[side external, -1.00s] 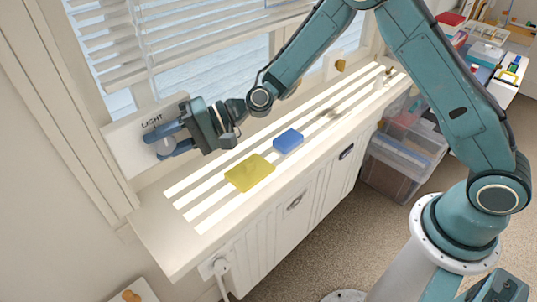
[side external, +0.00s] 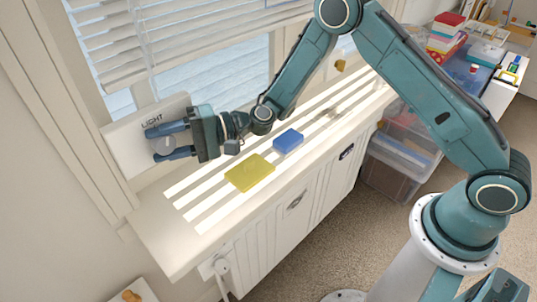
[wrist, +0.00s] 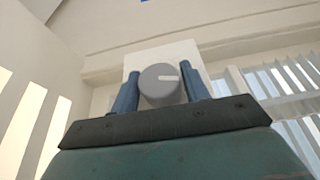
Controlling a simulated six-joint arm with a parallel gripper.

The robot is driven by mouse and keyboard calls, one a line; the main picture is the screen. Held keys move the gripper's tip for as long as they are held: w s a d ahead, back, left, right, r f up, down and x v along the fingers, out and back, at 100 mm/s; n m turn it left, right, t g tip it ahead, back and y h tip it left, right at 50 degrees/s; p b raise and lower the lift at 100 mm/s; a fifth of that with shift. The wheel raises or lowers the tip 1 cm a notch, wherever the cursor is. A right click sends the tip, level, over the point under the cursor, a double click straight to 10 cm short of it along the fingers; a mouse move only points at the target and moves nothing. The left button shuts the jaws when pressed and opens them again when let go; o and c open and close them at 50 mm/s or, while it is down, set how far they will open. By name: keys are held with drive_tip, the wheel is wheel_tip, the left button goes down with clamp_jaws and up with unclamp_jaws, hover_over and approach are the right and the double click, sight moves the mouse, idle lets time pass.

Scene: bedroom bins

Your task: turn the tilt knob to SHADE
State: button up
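The tilt knob is a round grey knob (side external: 164,146) on a white plate (side external: 125,150) at the left end of the window. The word LIGHT reads on the plate above it; no SHADE label is legible. In the wrist view the knob (wrist: 157,88) has a white mark pointing right. My gripper (side external: 152,145) faces the plate with one blue finger above the knob and one below it. In the wrist view its fingers (wrist: 160,90) stand on either side of the knob, spread, with no clear grip on it. White slatted blinds (side external: 105,40) hang over the window.
Bright light stripes cross the sill (side external: 160,235). A white radiator (side external: 290,220) stands under the sill. Clear bins (side external: 400,165) stand at the right.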

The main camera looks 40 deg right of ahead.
drive_tip(key=shift+o, duration=1.1)
